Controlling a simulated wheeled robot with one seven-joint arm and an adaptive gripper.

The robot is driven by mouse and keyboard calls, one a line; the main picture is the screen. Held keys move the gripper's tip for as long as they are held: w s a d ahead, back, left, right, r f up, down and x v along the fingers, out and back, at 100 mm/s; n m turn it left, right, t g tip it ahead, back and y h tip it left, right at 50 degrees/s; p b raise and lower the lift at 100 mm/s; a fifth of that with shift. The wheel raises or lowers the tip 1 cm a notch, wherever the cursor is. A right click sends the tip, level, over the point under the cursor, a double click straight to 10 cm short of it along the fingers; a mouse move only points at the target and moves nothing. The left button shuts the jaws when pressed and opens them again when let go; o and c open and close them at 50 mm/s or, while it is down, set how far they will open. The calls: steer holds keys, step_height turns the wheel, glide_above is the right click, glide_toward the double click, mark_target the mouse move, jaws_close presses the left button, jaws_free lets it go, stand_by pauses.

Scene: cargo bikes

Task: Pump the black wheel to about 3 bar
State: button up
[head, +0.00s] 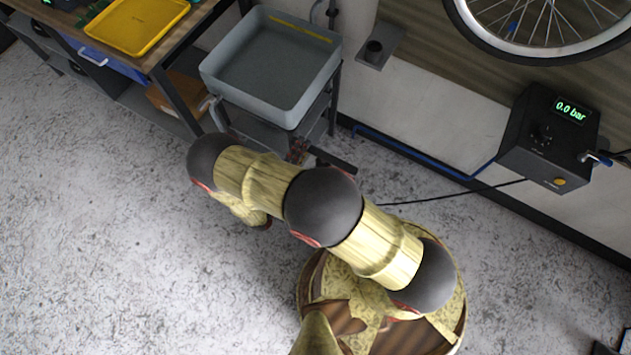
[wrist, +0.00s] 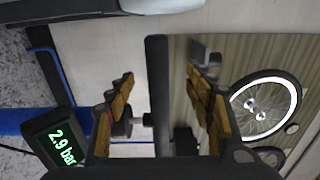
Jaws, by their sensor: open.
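A wheel with a black tyre and pale rim (head: 548,48) hangs against the wooden wall panel at the top right of the head view. A spoked wheel (wrist: 232,100) shows at the right of the wrist view; I cannot tell whether it is the same one. A black box (head: 540,140) on the wall reads 0.0 bar in the head view. A display (wrist: 58,148) at lower left in the wrist view reads 2.9 bar. My gripper (wrist: 160,110) is open. A dark upright bar (wrist: 157,70) shows between its fingers, apparently not gripped.
A grey basin (head: 270,65) stands beside a workbench with a yellow tray (head: 137,25). A black cable (head: 450,194) and a blue line (head: 415,155) run to the box. The floor (head: 100,240) at left is clear.

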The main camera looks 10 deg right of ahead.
steer(key=v, duration=0.8)
steer(key=shift+s+a, duration=0.1)
stand_by(0.7)
